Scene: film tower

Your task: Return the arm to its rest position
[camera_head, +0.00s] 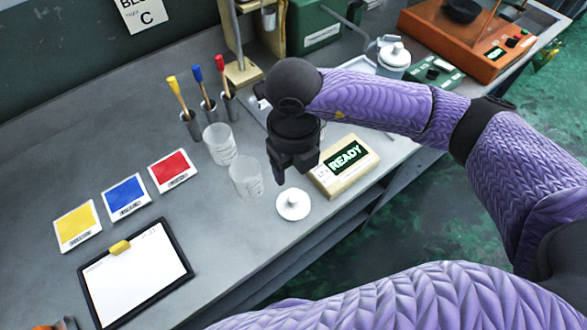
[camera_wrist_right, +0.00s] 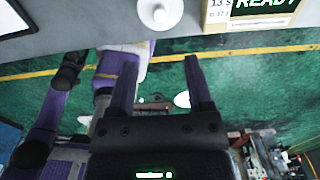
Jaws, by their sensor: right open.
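My right arm in its purple sleeve reaches in from the right in the head view. My right gripper (camera_head: 293,172) hangs over the bench between the clear beakers and the READY box. In the right wrist view its two fingers (camera_wrist_right: 158,85) stand apart with nothing between them, over the bench's front edge and the green floor. My left gripper is in neither view.
On the grey bench (camera_head: 215,200) stand two clear beakers (camera_head: 246,178), a white round lid (camera_head: 293,204) and a READY display box (camera_head: 346,165). A clipboard (camera_head: 135,275) lies at front left. Colour cards (camera_head: 126,197) and brushes in holders (camera_head: 205,95) are behind.

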